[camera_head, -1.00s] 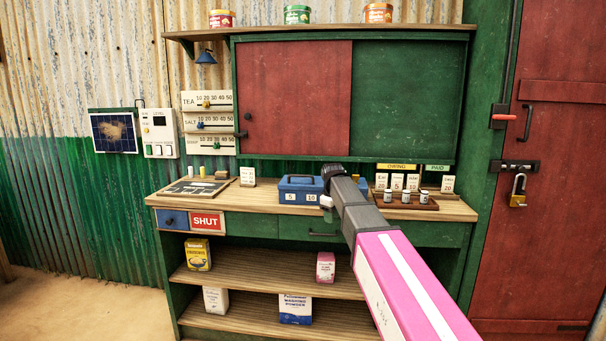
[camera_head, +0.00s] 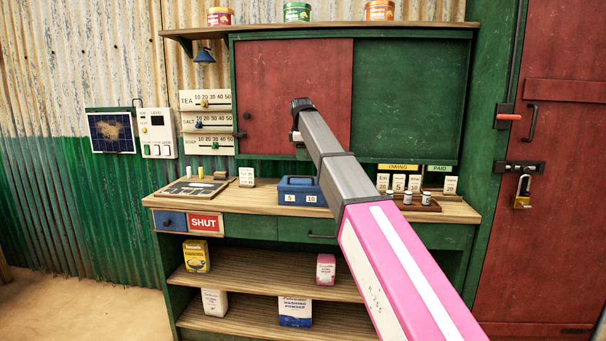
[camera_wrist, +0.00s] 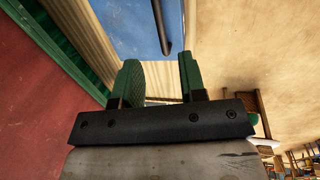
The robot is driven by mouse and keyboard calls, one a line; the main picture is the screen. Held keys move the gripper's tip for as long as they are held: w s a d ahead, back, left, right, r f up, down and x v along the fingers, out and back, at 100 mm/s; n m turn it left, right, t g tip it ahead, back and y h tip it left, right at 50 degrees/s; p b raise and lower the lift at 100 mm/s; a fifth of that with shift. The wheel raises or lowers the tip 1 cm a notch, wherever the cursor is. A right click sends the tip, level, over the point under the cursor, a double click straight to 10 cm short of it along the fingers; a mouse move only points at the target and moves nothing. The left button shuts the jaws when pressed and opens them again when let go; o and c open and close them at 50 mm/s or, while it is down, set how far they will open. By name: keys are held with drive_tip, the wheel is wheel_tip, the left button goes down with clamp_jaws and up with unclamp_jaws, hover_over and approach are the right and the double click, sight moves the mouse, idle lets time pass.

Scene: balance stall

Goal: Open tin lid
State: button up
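The blue cash tin (camera_head: 300,190) stands on the wooden counter, with its lid down and a dark handle on top. White cards reading 5 and 10 are on its front. My gripper (camera_head: 298,112) is raised above the tin, in front of the red cupboard panel. In the wrist view, my gripper (camera_wrist: 160,75) has its two green fingers apart with nothing between them. A blue surface with a dark bar (camera_wrist: 161,28) shows beyond the fingertips; it looks like the tin's lid and handle, apart from the fingers.
The red sliding panel (camera_head: 270,80) is close behind my gripper. A dark board (camera_head: 192,189) lies at the counter's left. The counter (camera_head: 262,204) is bare just left of the tin.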

drive_tip(key=f, duration=0.2)
drive_tip(key=w+f, duration=0.1)
drive_tip(key=f, duration=0.5)
drive_tip(key=shift+w+f, duration=0.25)
drive_tip(key=shift+w, duration=0.1)
clamp_jaws()
